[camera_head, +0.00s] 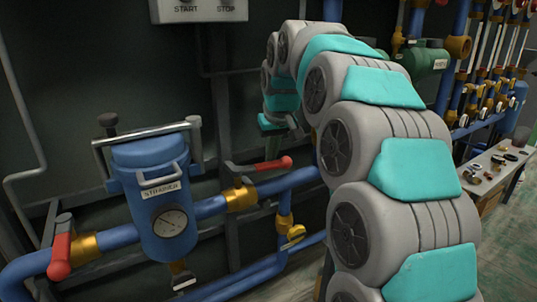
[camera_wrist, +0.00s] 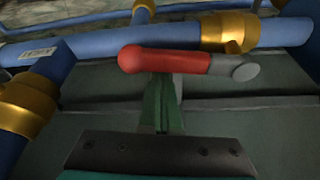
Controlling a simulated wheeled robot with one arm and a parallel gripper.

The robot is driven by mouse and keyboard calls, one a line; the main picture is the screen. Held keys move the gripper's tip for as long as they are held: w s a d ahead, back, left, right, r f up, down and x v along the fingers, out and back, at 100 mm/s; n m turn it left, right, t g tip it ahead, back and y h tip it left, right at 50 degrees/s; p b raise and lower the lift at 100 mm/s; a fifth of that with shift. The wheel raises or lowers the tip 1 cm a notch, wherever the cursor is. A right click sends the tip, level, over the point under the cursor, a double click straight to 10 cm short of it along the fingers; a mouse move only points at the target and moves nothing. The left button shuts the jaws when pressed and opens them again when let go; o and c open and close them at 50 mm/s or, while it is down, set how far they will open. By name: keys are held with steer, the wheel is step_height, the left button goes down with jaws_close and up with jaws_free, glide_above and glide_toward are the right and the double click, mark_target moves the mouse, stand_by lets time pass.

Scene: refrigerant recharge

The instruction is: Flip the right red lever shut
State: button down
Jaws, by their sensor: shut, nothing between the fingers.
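The right red lever (camera_head: 268,164) sits above its brass valve (camera_head: 240,198) on the blue pipe and lies roughly along the pipe. In the wrist view the red handle (camera_wrist: 165,60) spans the middle, with a grey round end at its right. My gripper (camera_head: 272,150) reaches down from the arm to just behind the red handle. In the wrist view its green fingers (camera_wrist: 163,80) are together and empty, their tips right at the handle's edge. I cannot tell whether they touch it.
A blue filter canister (camera_head: 150,205) with a gauge stands left of the valve. The left red lever (camera_head: 61,255) lies across its pipe at far left. A bench (camera_head: 490,175) with small parts is at right.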

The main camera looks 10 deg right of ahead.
mark_target(279, 163)
steer(key=s+m, duration=0.1)
steer(key=s+m+h, duration=0.1)
steer(key=shift+s+d+m, duration=0.25)
steer(key=shift+d+m, duration=0.05)
steer(key=shift+m, duration=0.1)
steer(key=s+m, duration=0.2)
steer(key=shift+s+m+h, duration=0.1)
steer(key=shift+m+h, duration=0.3)
steer(key=s+a+m+g+h, duration=0.1)
steer(key=s+a+m, duration=0.4)
steer(key=s+m, duration=0.1)
steer(key=shift+s+h, duration=0.3)
steer(key=shift+s, duration=0.15)
steer(key=shift+a, duration=0.15)
